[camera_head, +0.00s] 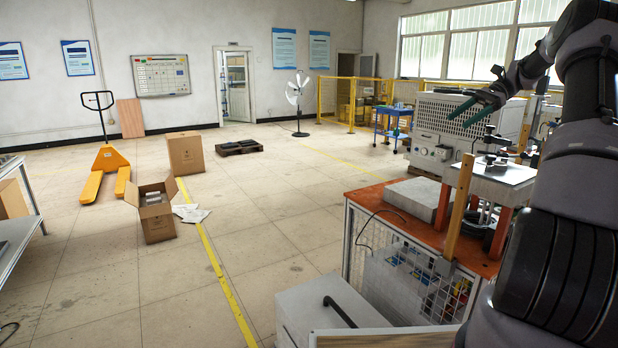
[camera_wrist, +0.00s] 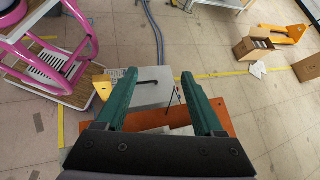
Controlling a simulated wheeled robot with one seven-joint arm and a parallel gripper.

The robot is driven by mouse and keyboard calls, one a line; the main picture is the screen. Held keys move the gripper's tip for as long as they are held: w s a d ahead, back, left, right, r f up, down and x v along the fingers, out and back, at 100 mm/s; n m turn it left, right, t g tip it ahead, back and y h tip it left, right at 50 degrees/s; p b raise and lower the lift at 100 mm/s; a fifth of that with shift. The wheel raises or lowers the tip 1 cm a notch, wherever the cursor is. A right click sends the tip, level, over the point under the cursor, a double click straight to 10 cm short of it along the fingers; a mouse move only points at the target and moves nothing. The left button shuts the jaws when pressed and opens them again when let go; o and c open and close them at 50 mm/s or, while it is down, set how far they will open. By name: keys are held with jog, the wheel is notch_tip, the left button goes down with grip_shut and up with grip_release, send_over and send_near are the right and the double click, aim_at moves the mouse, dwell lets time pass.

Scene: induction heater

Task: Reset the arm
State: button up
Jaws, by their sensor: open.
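My gripper (camera_head: 474,106) is raised at the upper right of the head view, at the end of my dark arm. Its green fingers point left, over the workbench. In the wrist view my gripper (camera_wrist: 160,95) shows two green fingers spread wide apart with nothing between them. The orange-topped workbench (camera_head: 385,196) stands below it, with a grey box and a metal fixture (camera_head: 500,172) on top. The bench top (camera_wrist: 215,115) also shows below the fingers in the wrist view. My arm hides part of the bench's right side.
A grey cabinet (camera_head: 315,310) stands before the bench. An open carton (camera_head: 155,222), a closed carton (camera_head: 186,153) and a yellow pallet jack (camera_head: 108,165) are on the floor at left. A pink-framed cart (camera_wrist: 85,45) is in the wrist view.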

jog(key=s+a+r+n+t+h, duration=0.1)
jog(key=s+a+r+n+h, duration=0.25)
jog(key=s+a, duration=0.45)
jog(key=s+a+r+n+t+h, duration=0.1)
jog(key=s+a+r+n+h, duration=0.1)
jog(key=s+a+r+h, duration=0.45)
jog(key=s+a+f+n+t, duration=0.2)
jog(key=s+a+t, duration=0.1)
jog(key=s, duration=0.6)
jog(key=s+a+f+n+t+y, duration=0.1)
jog(key=s+a+f+n+t, duration=0.1)
jog(key=s, duration=0.8)
jog(key=shift+s+a+f+t, duration=0.3)
jog(key=shift+a+t, duration=0.4)
jog(key=shift+a, duration=0.25)
